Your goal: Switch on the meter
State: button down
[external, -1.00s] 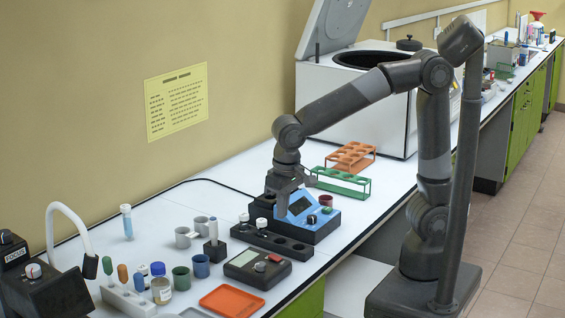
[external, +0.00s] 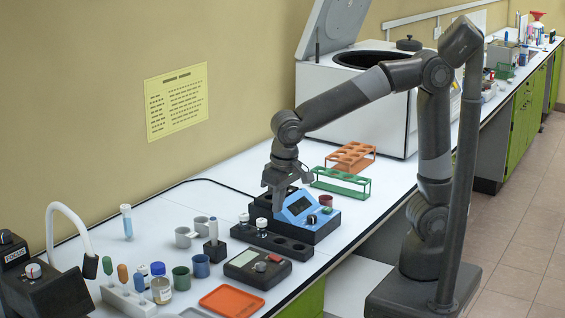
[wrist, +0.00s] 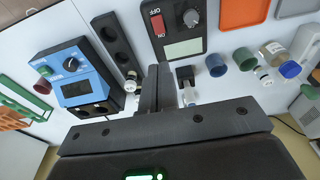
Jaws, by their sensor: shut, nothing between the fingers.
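A black box meter (external: 257,268) with a grey display lies near the bench's front edge. In the wrist view the meter (wrist: 183,48) shows a red rocker switch (wrist: 158,25) between OFF and ON labels, and a grey knob (wrist: 191,17). I cannot tell the switch's position. A blue-faced instrument (external: 297,209) with a dark screen stands farther along the bench; it also shows in the wrist view (wrist: 75,85). My gripper (external: 275,210) points down beside the blue instrument, apart from the black meter. Its fingers (wrist: 166,85) are shut and empty.
A black holed rack (external: 272,239) holds white-capped vials between the two devices. An orange tray (external: 232,300), a blue cup (external: 201,266) and a green cup (external: 181,278) stand near the meter. Green (external: 341,182) and orange racks (external: 351,157) stand behind the blue instrument.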

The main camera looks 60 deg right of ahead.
aim_at(273, 255)
jog(key=f, duration=0.4)
jog(key=w+f, duration=0.1)
jog(key=f, duration=0.4)
jog(key=w+f, duration=0.1)
jog(key=f, duration=0.3)
jog(key=shift+f, duration=0.35)
jog(key=shift+w+f+g, duration=0.15)
jog(key=shift+f+g, duration=0.05)
jog(key=shift+g, duration=0.1)
jog(key=shift+s, duration=0.25)
jog(key=shift+s+r, duration=0.15)
jog(key=shift+s, duration=0.55)
